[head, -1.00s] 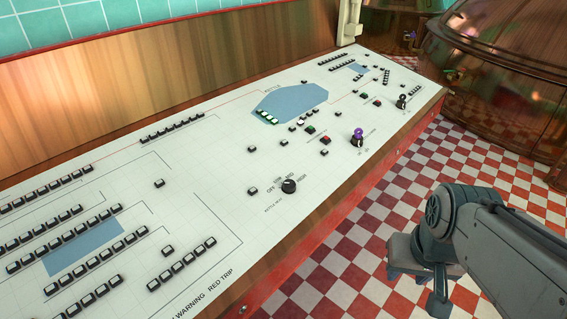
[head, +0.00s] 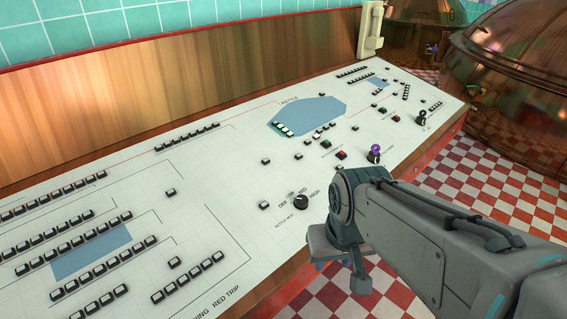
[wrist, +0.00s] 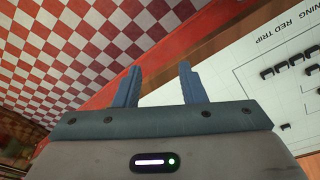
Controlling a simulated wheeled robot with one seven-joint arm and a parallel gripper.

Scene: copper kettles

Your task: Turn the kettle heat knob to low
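The kettle heat knob (head: 301,202) is a small round black knob on the white sloping panel (head: 226,172), with the labels OFF, LOW, MED and HIGH in an arc around it. Its pointer is too small to read. In the head view my arm stands to the right of the knob, apart from it, over the panel's front edge; the fingertips are not clear there. In the wrist view my gripper (wrist: 158,82) is open, with its two fingers apart and nothing between them. The knob does not show in the wrist view.
Rows of black buttons (head: 92,274) fill the left of the panel. A purple-topped knob (head: 375,152) and another dark knob (head: 421,118) stand farther right. A wooden backboard (head: 150,85) rises behind. A copper kettle (head: 510,60) stands beyond the panel's right end. The checkered floor (head: 480,185) is open.

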